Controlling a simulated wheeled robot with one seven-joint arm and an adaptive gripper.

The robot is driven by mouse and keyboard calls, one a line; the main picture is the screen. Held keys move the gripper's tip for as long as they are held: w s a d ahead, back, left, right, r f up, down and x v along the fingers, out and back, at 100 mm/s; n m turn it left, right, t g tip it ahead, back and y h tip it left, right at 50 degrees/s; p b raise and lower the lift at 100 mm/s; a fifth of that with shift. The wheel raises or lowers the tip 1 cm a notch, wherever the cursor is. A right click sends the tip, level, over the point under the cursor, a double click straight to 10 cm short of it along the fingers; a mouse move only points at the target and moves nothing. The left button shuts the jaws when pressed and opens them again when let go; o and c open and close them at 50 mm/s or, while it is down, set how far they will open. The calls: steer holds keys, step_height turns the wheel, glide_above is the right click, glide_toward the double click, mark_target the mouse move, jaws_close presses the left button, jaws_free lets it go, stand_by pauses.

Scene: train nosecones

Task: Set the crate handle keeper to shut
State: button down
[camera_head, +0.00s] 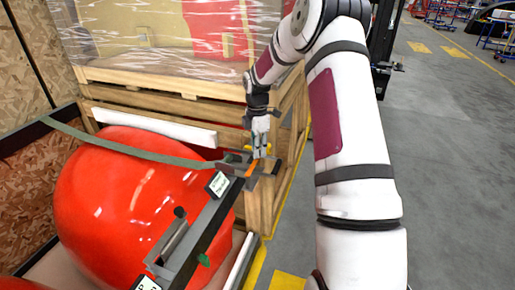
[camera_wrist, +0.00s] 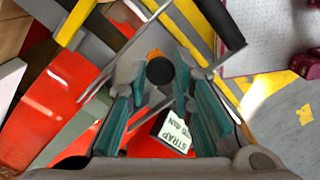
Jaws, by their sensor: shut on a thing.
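My gripper (camera_head: 261,152) reaches down over the metal fittings at the crate's near right corner in the head view. In the wrist view its teal-padded fingers (camera_wrist: 157,82) are shut on a round black knob (camera_wrist: 160,70). An orange piece (camera_wrist: 155,52) shows just beyond the knob; it also shows beside my fingers in the head view (camera_head: 251,168).
A shiny red nosecone (camera_head: 120,195) lies in the crate under a grey-green strap (camera_head: 130,145). A wrapped wooden crate (camera_head: 150,85) stands behind.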

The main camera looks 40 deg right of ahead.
steer(key=shift+w+r, duration=0.1)
steer(key=c, duration=1.4)
jaws_free()
steer(key=shift+o, duration=0.2)
step_height(320, 180, up, 12)
